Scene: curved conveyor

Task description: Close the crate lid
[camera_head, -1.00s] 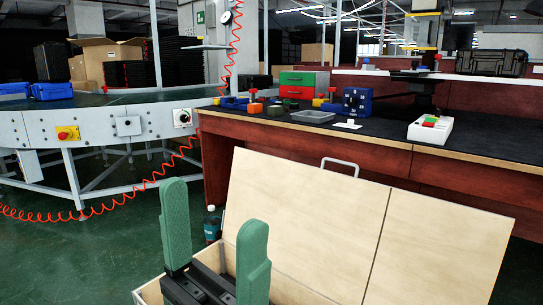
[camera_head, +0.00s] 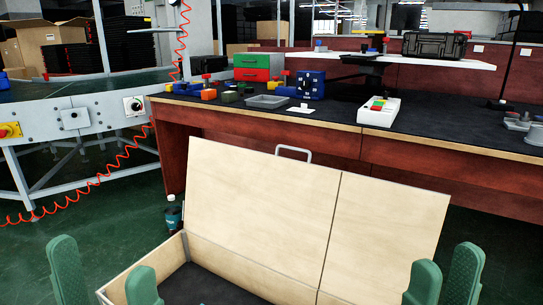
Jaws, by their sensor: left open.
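The crate (camera_head: 113,293) is a light wooden box with a dark floor, low in the middle of the head view. Its wooden lid (camera_head: 262,205) stands open, tilted back towards the workbench, with a metal handle (camera_head: 293,152) on its top edge. My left gripper (camera_head: 104,279) is at the lower left, its green fingers apart and empty, one finger overlapping the crate's near left corner. My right gripper (camera_head: 443,280) is at the lower right, its green fingers apart with nothing seen between them, beside the lid's right end. The crate's front is out of frame.
A workbench (camera_head: 250,122) with a black top stands behind the lid, holding a grey tray (camera_head: 268,101) and small parts. A bottle (camera_head: 173,213) stands on the floor by the crate's left side. A conveyor (camera_head: 95,113) with a red coiled cable is at the left.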

